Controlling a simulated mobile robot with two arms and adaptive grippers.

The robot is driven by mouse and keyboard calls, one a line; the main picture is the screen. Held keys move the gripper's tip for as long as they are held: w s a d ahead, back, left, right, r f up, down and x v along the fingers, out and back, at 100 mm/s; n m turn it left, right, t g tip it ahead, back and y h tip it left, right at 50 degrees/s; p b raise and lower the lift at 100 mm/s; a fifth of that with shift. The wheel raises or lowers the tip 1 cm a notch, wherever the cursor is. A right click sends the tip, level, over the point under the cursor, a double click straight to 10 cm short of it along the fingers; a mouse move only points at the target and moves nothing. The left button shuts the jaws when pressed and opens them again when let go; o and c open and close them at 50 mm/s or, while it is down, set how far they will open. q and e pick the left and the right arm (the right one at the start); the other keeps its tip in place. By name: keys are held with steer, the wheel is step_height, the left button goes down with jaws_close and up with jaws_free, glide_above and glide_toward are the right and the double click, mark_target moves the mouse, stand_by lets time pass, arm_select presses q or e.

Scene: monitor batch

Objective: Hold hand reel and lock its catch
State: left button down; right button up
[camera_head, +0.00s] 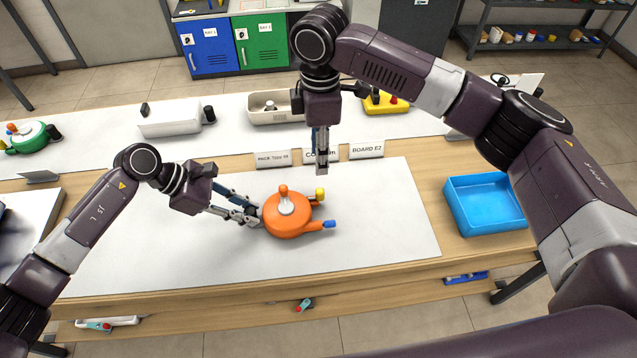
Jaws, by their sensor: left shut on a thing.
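The hand reel (284,219) is a round orange body lying on the white mat (390,215) near the middle of the bench. It has a grey hub with an orange knob on top, a yellow-tipped part (320,194) at its upper right and a blue-tipped arm (329,224) at its right. I cannot tell which part is the catch. My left gripper (258,216) is shut on the reel's left side. My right gripper (322,170) points down above the mat, beyond and right of the reel, apart from it. Its finger gap is not clear.
Label cards (272,159) stand behind the reel. A white box (170,118), an open beige bin (275,106), a yellow device (386,103) and a green reel (27,137) stand further back. An empty blue tray (484,232) is at right. The mat around the reel is clear.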

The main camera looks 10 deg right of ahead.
arm_select(q)
steer(key=c, duration=1.6)
jaws_free()
steer(key=v, duration=1.2)
steer(key=shift+s+f, duration=0.1)
steer(key=shift+f, duration=0.05)
